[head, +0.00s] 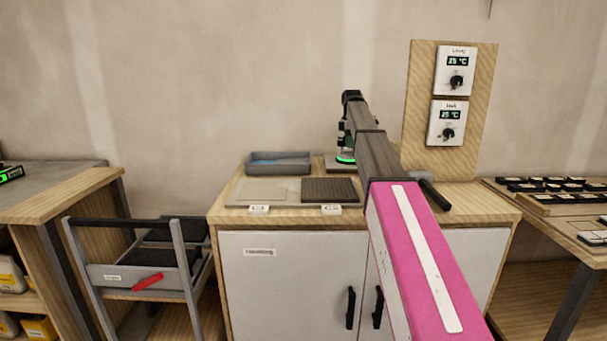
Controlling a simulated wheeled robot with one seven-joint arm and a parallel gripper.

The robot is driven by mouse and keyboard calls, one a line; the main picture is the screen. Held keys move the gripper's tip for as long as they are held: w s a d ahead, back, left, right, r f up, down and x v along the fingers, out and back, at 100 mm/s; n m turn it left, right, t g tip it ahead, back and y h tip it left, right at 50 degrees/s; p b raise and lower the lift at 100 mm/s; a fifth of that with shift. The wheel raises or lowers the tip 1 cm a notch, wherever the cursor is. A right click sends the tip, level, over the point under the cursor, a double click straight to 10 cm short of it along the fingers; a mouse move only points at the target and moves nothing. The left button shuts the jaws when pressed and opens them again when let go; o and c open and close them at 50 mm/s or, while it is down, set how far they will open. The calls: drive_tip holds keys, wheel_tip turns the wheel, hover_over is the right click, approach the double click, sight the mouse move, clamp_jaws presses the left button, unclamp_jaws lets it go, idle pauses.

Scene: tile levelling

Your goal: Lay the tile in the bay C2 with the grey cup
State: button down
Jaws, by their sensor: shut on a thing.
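My gripper (345,139) is at the far end of my arm, low over the back of the cabinet top. It is small and partly hidden by the arm. It is shut on a green-ringed tool (345,158), which may be the grey cup; its grey body is mostly hidden. A pale flat panel (262,190) and a dark, finely ribbed panel (329,189) lie side by side in front of it, each with a small white label.
A blue-grey tray (278,162) stands at the back left of the wooden cabinet top (482,211). A board with two dials (450,110) rises behind. A grey cart (140,272) stands left. A right-hand bench (565,225) carries several black and white pieces.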

drive_tip(key=shift+r, duration=5)
